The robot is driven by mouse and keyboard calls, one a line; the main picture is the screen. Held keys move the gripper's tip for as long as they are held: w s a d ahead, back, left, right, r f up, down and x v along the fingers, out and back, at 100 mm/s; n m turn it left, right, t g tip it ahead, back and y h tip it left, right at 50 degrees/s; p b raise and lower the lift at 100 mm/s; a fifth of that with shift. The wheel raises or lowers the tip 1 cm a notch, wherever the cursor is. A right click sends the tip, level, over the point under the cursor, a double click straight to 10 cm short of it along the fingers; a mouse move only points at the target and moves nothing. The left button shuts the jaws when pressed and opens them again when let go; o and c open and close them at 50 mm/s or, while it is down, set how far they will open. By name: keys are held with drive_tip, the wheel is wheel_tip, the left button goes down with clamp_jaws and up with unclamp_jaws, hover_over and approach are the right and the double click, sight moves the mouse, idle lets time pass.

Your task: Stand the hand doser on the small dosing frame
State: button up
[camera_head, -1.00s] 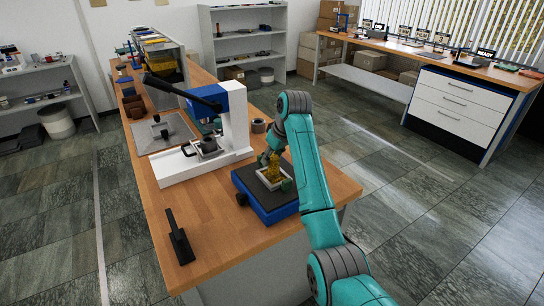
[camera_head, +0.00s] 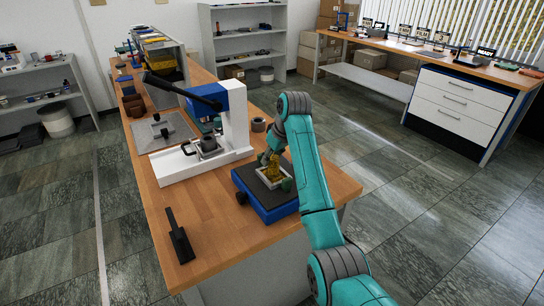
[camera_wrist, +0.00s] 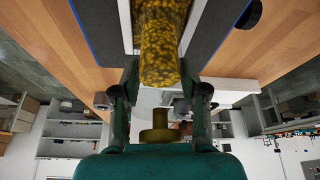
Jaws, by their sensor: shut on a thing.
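The hand doser (camera_head: 272,171) is a yellow, dark-speckled body, upright in the head view and partly hidden by my gripper. In the wrist view it shows close up as a speckled cylinder (camera_wrist: 161,48) between my fingers. My gripper (camera_wrist: 159,88) is shut on it. The small dosing frame (camera_head: 262,184) is a pale square rim on a dark-topped blue base. The doser is over or within this rim; I cannot tell whether it bears on it. A yellow knobbed part (camera_wrist: 160,130) shows nearer my palm.
A white and blue press (camera_head: 232,120) with a black lever stands behind to the left. A black tool (camera_head: 178,238) lies at the bench's front left. A small brown ring (camera_head: 259,125) is behind the base. Bare wood (camera_head: 215,215) lies between tool and base.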

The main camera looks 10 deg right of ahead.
drive_tip(key=o, duration=1.3)
